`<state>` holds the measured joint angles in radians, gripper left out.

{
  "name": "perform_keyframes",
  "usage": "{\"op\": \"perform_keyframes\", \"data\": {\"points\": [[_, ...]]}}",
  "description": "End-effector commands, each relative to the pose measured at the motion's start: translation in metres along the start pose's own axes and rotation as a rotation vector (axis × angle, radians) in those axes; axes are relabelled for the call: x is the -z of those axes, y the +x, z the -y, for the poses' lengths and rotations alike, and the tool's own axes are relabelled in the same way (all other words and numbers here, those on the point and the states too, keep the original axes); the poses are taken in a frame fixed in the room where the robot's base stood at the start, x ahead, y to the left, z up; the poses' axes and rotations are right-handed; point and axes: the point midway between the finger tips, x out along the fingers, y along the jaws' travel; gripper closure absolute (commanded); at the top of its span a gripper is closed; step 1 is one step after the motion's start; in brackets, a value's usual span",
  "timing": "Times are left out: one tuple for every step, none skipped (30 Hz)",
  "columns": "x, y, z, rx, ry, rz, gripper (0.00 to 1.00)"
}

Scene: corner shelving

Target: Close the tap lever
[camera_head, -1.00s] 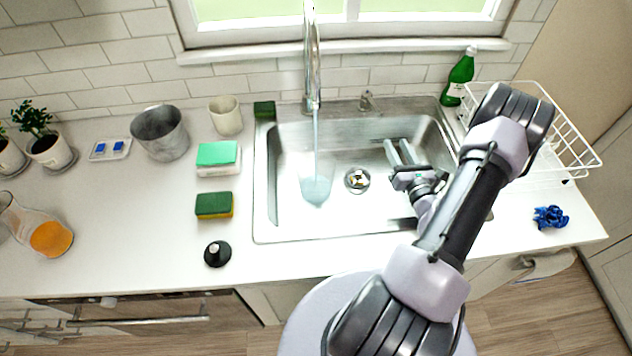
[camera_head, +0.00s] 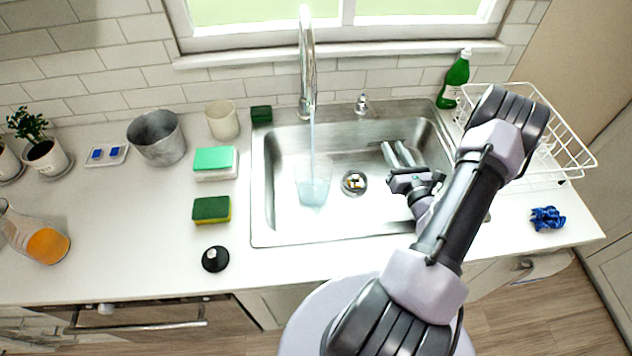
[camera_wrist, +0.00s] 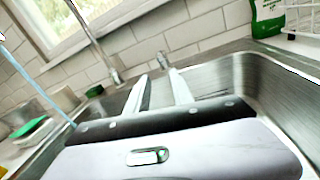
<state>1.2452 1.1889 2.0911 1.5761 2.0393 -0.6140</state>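The tap (camera_head: 307,62) is a tall chrome spout behind the sink, and water runs from it into a clear glass (camera_head: 313,190) in the basin. The small metal tap lever (camera_head: 362,104) stands on the sink's back rim, right of the spout. It also shows in the wrist view (camera_wrist: 163,60), just beyond the fingertips. My gripper (camera_head: 392,145) is over the right part of the basin, in front of the lever and apart from it. In the wrist view its two pale fingers (camera_wrist: 158,75) are spread with an empty gap.
The steel sink (camera_head: 262,205) has a drain in the middle. A green bottle (camera_head: 455,80) and a white dish rack (camera_head: 570,140) stand at the right. Sponges (camera_head: 212,210), a metal pot (camera_head: 157,140) and a cup (camera_head: 222,121) are on the left counter.

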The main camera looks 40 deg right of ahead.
Motion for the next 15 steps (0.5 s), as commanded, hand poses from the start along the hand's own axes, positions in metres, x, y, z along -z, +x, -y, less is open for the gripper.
{"op": "perform_keyframes", "data": {"points": [[-0.002,0.003,0.004,-0.013,-0.073,0.007,0.84],[-0.005,0.007,0.009,-0.029,-0.166,0.013,0.90],[-0.009,0.013,0.016,-0.059,-0.340,0.026,0.98],[-0.012,0.018,0.022,-0.085,-0.497,0.038,1.00],[-0.015,0.023,0.030,-0.109,-0.668,0.053,1.00],[-0.019,0.028,0.040,-0.142,-0.897,0.075,1.00],[-0.022,0.032,0.048,-0.164,-1.068,0.092,1.00],[-0.024,0.035,0.056,-0.185,-1.233,0.108,1.00],[-0.027,0.038,0.066,-0.210,-1.436,0.131,1.00],[-0.029,0.039,0.073,-0.225,-1.568,0.145,1.00],[-0.030,0.040,0.079,-0.238,-1.680,0.158,1.00],[-0.031,0.041,0.085,-0.252,-1.795,0.174,1.00],[-0.032,0.042,0.088,-0.260,-1.856,0.181,1.00],[-0.032,0.043,0.090,-0.264,-1.898,0.187,1.00],[-0.032,0.045,0.091,-0.268,-1.929,0.192,1.00]]}}
